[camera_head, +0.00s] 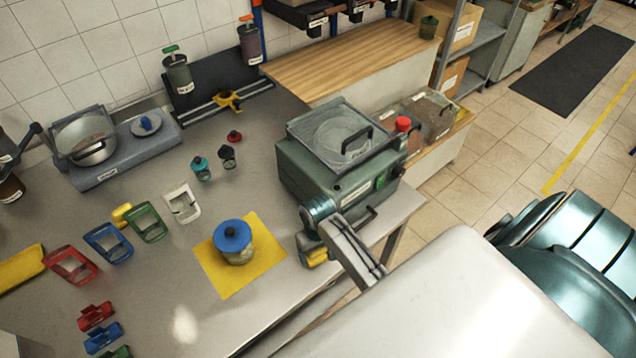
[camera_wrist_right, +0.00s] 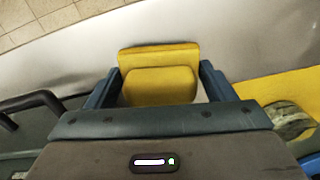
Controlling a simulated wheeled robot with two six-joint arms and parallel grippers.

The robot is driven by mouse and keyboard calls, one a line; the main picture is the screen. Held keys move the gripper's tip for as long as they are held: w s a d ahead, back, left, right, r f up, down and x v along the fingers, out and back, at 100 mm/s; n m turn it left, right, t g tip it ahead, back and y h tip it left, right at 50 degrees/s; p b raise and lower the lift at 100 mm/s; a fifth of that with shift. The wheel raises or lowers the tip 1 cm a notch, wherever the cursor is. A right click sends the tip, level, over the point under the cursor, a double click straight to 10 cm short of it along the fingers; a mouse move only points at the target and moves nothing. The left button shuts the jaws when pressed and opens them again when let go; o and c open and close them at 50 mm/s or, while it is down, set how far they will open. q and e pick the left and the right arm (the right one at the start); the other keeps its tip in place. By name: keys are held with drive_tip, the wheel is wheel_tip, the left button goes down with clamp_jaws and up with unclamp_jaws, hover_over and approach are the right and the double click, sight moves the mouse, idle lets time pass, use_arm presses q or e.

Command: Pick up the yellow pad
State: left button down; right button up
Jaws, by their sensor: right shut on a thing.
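The yellow pad (camera_wrist_right: 160,84) is between the two blue-grey fingers of my right gripper in the right wrist view. It looks like a small block with a wider plate at its far edge. In the head view, my right gripper (camera_head: 308,243) is at the front edge of the metal table, just right of the yellow mat. A bit of the yellow pad (camera_head: 317,257) shows below its fingers. The gripper is shut on the pad. I cannot tell whether the pad touches the table. My left gripper is not in view.
A jar with a blue lid (camera_head: 232,237) stands on a yellow mat (camera_head: 215,270). A grey-green machine (camera_head: 310,178) stands close behind my right gripper. Coloured frames (camera_head: 147,222) stand further left. The floor beyond the table's right edge is open.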

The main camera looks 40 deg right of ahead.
drive_tip(key=shift+s+d+r+b, duration=0.1)
drive_tip(key=shift+s+r+b, duration=0.55)
drive_tip(key=shift+s+r, duration=0.1)
drive_tip(key=s+d+r+b, duration=0.1)
drive_tip(key=s+b, duration=0.3)
drive_tip(key=s, duration=1)
drive_tip(key=shift+s+d+r, duration=0.2)
drive_tip(key=shift+d+r, duration=0.2)
drive_tip(key=shift+d, duration=0.3)
